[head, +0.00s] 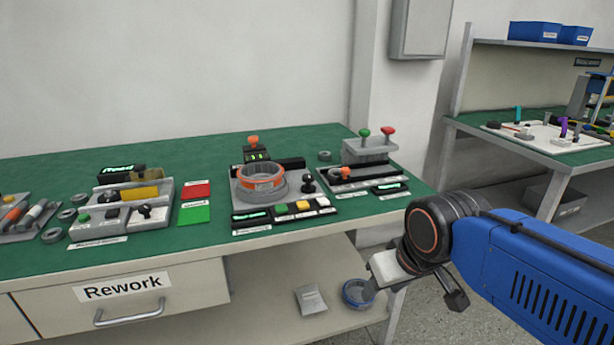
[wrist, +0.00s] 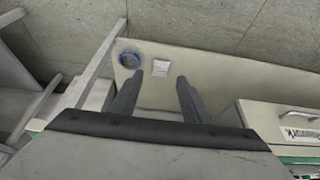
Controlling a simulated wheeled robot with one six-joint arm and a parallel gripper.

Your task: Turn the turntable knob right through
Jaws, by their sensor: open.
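The turntable station (head: 240,199) stands on the green bench top, with a round grey fixture carrying an orange-banded ring (head: 262,178). A black knob (head: 308,177) stands at the right side of this station, close to the ring. I cannot read its marking or tell its angle. My gripper (wrist: 172,75) is open and empty, its two dark fingers apart in the wrist view. In the head view my gripper is off the bench's front right corner, well to the right of and lower than the knob. The turntable and knob are outside the wrist view.
Left of the turntable are another station (head: 120,205) and red and green cards (head: 194,213). A grey stand with green and red knobs (head: 370,150) is behind right. On the lower shelf lie a blue ring (head: 358,292) and a packet (head: 311,299). The bench's front edge lies between.

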